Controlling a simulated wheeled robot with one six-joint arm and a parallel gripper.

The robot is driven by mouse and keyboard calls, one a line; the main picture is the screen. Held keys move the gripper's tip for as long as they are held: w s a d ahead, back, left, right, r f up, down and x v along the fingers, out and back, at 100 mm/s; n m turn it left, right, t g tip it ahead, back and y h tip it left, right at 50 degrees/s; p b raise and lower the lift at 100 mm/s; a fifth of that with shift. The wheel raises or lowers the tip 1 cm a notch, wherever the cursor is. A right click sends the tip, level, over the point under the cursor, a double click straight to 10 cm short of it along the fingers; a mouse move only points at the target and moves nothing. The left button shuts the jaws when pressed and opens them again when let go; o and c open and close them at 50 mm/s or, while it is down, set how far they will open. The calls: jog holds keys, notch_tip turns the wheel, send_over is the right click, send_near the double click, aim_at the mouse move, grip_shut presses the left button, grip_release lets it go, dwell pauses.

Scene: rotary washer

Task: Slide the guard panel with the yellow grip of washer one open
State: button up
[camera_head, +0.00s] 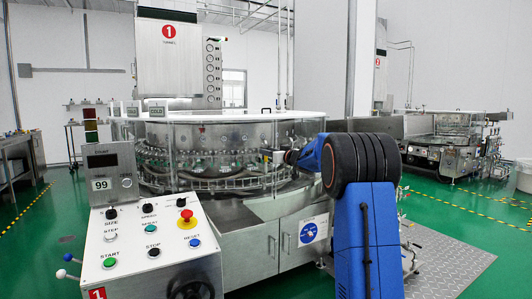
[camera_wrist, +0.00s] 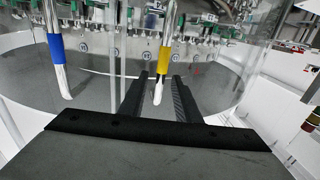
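Washer one (camera_head: 225,160) is the round machine with clear guard panels, below a cabinet marked with a red 1. In the wrist view, the yellow grip (camera_wrist: 163,57) is a sleeve on an upright metal handle with a pale lower end. My gripper (camera_wrist: 161,75) is open, its two black fingers pointing at this handle. The handle's lower end shows between the fingers, with gaps on both sides; I cannot tell how deep it sits.
A similar handle with a blue grip (camera_wrist: 56,47) is left of my gripper. The control panel (camera_head: 150,240) with buttons and a red knob stands at front left. A second machine (camera_head: 450,140) is at the back right.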

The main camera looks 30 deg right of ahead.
jog(key=shift+w+a, duration=0.15)
jog(key=shift+w, duration=1)
jog(key=shift+c, duration=0.6)
